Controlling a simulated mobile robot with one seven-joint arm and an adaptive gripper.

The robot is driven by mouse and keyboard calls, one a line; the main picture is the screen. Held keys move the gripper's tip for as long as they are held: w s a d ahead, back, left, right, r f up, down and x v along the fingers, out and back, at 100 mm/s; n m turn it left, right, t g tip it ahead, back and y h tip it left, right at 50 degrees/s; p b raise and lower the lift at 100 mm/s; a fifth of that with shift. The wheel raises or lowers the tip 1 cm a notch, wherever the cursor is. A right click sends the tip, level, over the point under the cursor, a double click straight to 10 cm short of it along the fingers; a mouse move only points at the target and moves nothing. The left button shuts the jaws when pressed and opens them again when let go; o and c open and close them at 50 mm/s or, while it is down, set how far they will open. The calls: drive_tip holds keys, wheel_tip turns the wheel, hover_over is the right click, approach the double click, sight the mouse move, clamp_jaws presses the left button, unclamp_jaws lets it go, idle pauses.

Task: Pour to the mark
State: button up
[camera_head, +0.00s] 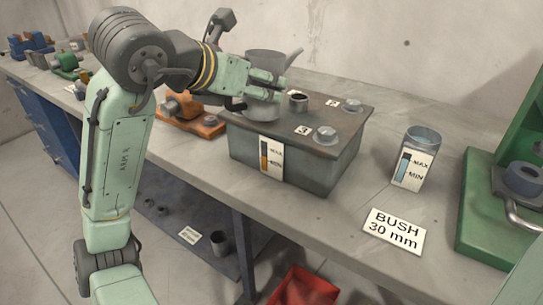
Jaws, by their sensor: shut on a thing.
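My gripper (264,88) is shut on a grey metal jug (264,60) with a spout pointing right. It holds the jug above the left back part of a dark grey box (222,140) with a lid. The jug looks roughly upright, and its contents are hidden. The box has a sight gauge (271,159) on its front with MAX and MIN marks and an orange-brown column. An open filler neck (298,101) and several round caps are on the lid. A clear jar (412,160) with its own MAX and MIN gauge stands to the right on the bench.
A card reading BUSH 30 mm (394,231) lies at the front of the bench (345,205). A green machine (490,215) stands at the right. An orange-brown fixture (205,125) is left of the box. A red bin (303,287) is below.

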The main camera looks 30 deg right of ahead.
sight(251, 57)
drive_tip(key=shift+a+r+m+y+p, duration=0.15)
drive_tip(key=shift+r+y+p, duration=0.5)
drive_tip(key=shift+p, duration=0.9)
drive_tip(key=shift+a+r+m+y+p, duration=0.15)
drive_tip(key=shift+r+y+p, duration=0.5)
drive_tip(key=shift+p, duration=0.85)
idle(1.6)
drive_tip(key=shift+r+y+p, duration=0.5)
drive_tip(key=shift+r+p, duration=0.2)
drive_tip(key=shift+p, duration=0.65)
idle(0.4)
idle(0.8)
drive_tip(key=shift+r+y+p, duration=0.25)
drive_tip(key=shift+y+p, duration=0.05)
drive_tip(key=shift+p, duration=0.1)
idle(0.4)
